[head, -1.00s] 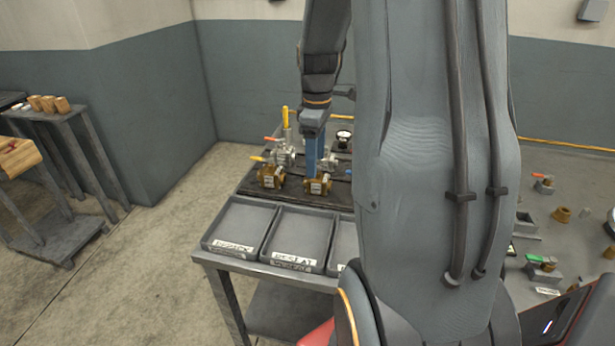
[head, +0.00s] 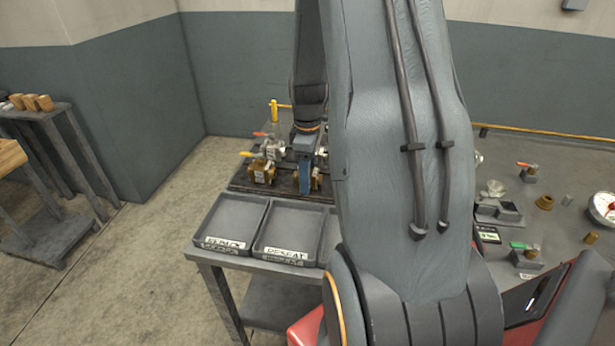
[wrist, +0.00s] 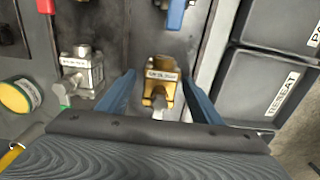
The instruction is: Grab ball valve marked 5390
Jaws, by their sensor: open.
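Two brass valves sit at the front of the dark board in the head view: a left one (head: 262,172) and a right one (head: 316,180), partly hidden behind my gripper (head: 305,178). In the wrist view a brass valve (wrist: 160,70) with a white label lies between the open blue fingers of my gripper (wrist: 157,88). The fingers stand on either side of it, with a gap visible on each side. Its label is too small to read, so I cannot tell whether it says 5390. A silver valve (wrist: 80,72) with a label stands left of the left finger.
Labelled grey trays, one left (head: 232,218) and one marked RESEAT (head: 290,228), stand in front of the board. Silver valves with red and yellow handles crowd behind the brass ones. A yellow-labelled round part (wrist: 20,95) shows at the wrist view's left. A grey bench is at right.

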